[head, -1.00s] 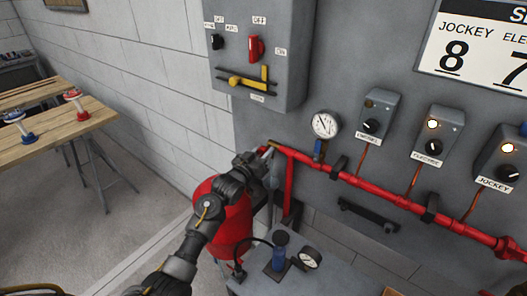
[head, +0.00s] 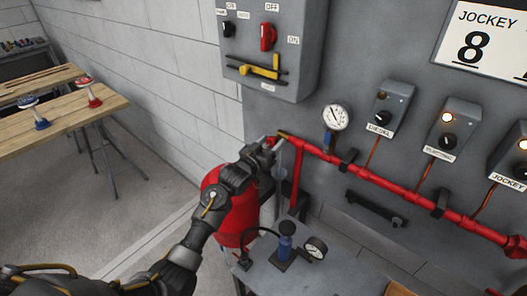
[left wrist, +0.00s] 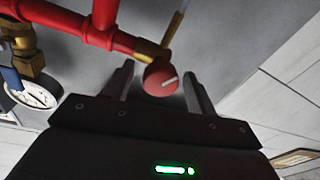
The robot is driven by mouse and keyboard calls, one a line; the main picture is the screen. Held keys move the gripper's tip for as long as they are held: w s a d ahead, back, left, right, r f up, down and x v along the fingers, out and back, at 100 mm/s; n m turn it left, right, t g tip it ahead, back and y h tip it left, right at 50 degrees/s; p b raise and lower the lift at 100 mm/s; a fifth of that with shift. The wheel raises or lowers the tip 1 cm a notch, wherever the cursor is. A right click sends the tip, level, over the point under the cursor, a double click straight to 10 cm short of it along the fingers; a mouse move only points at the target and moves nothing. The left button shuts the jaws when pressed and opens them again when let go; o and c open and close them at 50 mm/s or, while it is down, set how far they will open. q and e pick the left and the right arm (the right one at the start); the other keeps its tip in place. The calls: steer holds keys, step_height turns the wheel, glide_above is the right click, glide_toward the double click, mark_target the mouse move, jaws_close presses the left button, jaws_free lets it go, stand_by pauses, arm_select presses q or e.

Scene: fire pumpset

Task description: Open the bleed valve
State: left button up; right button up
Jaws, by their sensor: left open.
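The bleed valve's round red knob (left wrist: 160,77) with a white mark shows in the left wrist view, on a brass fitting (left wrist: 150,50) at the end of the red pipe. My left gripper (left wrist: 158,72) is open, with one finger on each side of the knob. Gaps show between the fingers and the knob, so it is not gripped. In the head view my left gripper (head: 272,155) is at the left end of the red pipe (head: 385,185), and the knob is mostly hidden there. My right gripper is not in view.
A pressure gauge (head: 335,117) stands on the pipe to the right. A grey switch box (head: 265,45) hangs above. A red tank (head: 232,205) and a small grey table (head: 290,270) with a blue pump are below. A wooden bench (head: 60,110) is at left.

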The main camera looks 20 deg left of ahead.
arm_select(q)
steer(key=b+v, duration=0.2)
steer(key=v, duration=0.8)
steer(key=shift+b, duration=0.35)
